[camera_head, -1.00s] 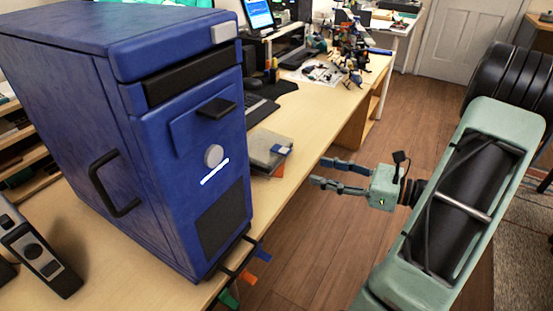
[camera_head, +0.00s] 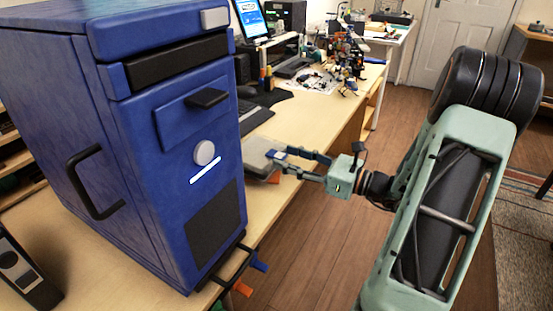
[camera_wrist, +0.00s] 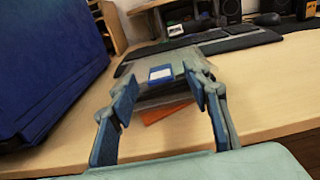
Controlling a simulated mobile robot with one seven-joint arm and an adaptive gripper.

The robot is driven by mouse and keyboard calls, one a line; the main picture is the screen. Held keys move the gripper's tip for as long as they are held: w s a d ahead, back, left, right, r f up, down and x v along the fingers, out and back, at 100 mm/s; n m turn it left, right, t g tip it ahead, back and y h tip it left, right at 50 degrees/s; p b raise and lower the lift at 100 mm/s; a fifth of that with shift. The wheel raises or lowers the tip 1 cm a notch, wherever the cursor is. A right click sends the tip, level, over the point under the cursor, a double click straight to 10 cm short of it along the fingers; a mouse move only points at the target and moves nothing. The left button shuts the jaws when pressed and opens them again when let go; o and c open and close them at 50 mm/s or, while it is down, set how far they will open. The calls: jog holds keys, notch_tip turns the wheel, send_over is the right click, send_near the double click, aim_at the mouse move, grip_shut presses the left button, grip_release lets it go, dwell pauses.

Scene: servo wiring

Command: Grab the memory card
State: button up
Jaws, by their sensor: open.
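The memory card is the small blue square with a white label (camera_wrist: 160,73) lying on a grey book-like block in the wrist view. In the head view the card (camera_head: 278,155) shows only as a small blue patch at the fingertips. My gripper (camera_wrist: 161,86) is open and empty, its two blue-padded fingers on either side of the line to the card. In the head view my gripper (camera_head: 282,158) reaches left over the desk edge towards the block. I cannot tell whether the fingertips are level with the card.
The grey block (camera_head: 256,150) lies on the wooden desk (camera_head: 262,205) with an orange item (camera_wrist: 166,112) under its near side. A large blue computer case (camera_head: 165,180) stands close on the left. A dark keyboard (camera_head: 252,117) lies behind.

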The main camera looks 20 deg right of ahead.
jog(key=shift+w+a, duration=0.1)
jog(key=shift+w, duration=0.05)
jog(key=c, duration=0.8)
